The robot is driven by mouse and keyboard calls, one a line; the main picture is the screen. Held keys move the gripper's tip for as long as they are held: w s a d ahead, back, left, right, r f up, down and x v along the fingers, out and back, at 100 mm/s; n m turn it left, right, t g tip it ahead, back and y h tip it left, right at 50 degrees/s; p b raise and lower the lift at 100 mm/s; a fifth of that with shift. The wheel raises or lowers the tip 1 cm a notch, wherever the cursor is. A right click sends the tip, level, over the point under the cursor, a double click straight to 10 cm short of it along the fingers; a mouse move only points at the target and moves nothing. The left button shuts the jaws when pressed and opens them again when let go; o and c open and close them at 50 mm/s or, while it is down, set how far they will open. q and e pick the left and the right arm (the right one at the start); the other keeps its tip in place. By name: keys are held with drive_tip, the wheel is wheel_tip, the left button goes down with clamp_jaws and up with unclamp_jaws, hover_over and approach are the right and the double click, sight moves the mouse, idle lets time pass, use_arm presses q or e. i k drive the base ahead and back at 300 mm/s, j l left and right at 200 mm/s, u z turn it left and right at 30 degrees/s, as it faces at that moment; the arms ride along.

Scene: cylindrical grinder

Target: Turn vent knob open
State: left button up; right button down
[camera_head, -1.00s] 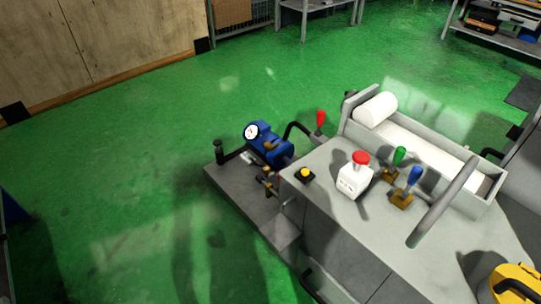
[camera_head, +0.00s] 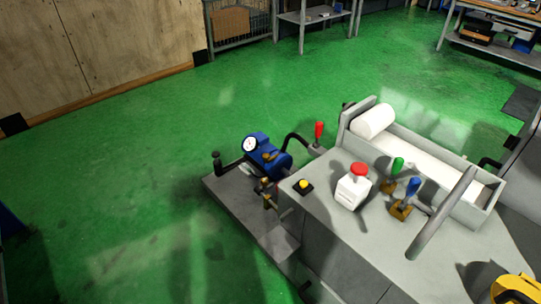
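A blue pump-like unit (camera_head: 268,155) with a round white gauge (camera_head: 250,143) stands on the grey base at the left end of the grinder. Small brass-coloured fittings (camera_head: 267,185) sit just below it. A black upright knob or post (camera_head: 217,158) stands at the left edge of the base. I cannot tell which of these small parts is the vent knob, or how it is turned.
A grey bar (camera_head: 440,215) rises at the right. Green floor (camera_head: 130,165) left of the machine is open.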

sight(266, 157)
drive_tip(key=i+j+z, duration=0.15)
drive_tip(key=z, duration=0.6)
drive_tip(key=i+j+z, duration=0.15)
drive_tip(key=j, duration=0.15)
drive_tip(key=i+j+z, duration=0.2)
drive_tip(key=j, duration=0.15)
drive_tip(key=i+j+z, duration=0.15)
drive_tip(key=j, duration=0.2)
drive_tip(key=j+z, duration=0.15)
drive_tip(key=j, duration=0.2)
drive_tip(key=i+j, duration=0.15)
drive_tip(key=j, duration=0.35)
drive_tip(key=i+j, duration=0.1)
drive_tip(key=j, duration=0.4)
drive_tip(key=i+j+z, duration=0.1)
drive_tip(key=j, duration=0.4)
drive_tip(key=i+j, duration=0.15)
drive_tip(key=j, duration=0.35)
drive_tip(key=i+j, duration=0.15)
drive_tip(key=j, duration=0.35)
drive_tip(key=i+j+z, duration=0.1)
drive_tip(key=j, duration=0.4)
